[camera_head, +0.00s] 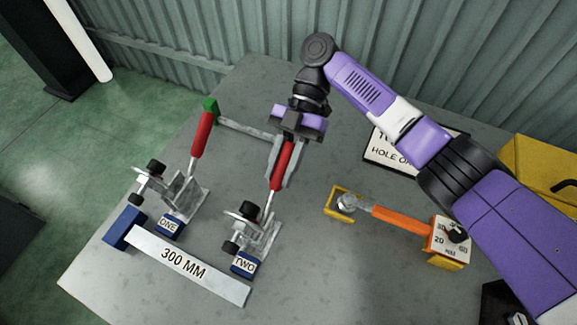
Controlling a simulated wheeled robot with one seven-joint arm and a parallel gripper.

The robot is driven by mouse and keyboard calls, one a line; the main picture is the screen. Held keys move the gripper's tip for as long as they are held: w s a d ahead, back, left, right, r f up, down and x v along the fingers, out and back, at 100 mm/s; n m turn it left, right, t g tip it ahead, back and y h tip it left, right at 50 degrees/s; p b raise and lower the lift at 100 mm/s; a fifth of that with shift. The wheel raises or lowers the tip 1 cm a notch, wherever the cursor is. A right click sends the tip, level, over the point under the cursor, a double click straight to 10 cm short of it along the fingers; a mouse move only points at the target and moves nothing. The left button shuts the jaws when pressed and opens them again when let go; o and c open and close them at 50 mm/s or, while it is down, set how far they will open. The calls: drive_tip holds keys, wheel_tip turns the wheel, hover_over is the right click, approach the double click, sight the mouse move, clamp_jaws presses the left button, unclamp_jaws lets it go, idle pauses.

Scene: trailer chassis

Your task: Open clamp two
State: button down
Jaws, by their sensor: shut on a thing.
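Clamp two (259,236) is a grey metal toggle clamp on the table, with a blue block marked TWO (243,263) at its front. Its red handle (281,168) points up and away from the clamp body. My gripper (289,140) comes from above at the handle's far end and is shut on it. The fingers partly hide the handle's tip. Clamp one (181,194), with a blue block marked ONE (170,225), stands to the left with its red handle (202,135) also pointing up.
A bar marked 300 MM (185,264) lies in front of both clamps. An orange-handled tool (400,219) rests on yellow supports to the right. A sign (378,153) and a yellow box (540,165) stand behind it. A corrugated wall borders the table's back.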

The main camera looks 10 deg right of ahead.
drive_tip(key=shift+w+d+f, duration=0.1)
drive_tip(key=shift+d, duration=0.05)
drive_tip(key=c, duration=1.1)
unclamp_jaws()
drive_tip(key=shift+c, duration=0.2)
drive_tip(key=shift+w, duration=0.1)
drive_tip(key=b+v, duration=0.1)
drive_tip(key=v, duration=0.6)
drive_tip(key=shift+w+r, duration=0.2)
drive_tip(key=shift+r, duration=0.05)
drive_tip(key=shift+d, duration=0.2)
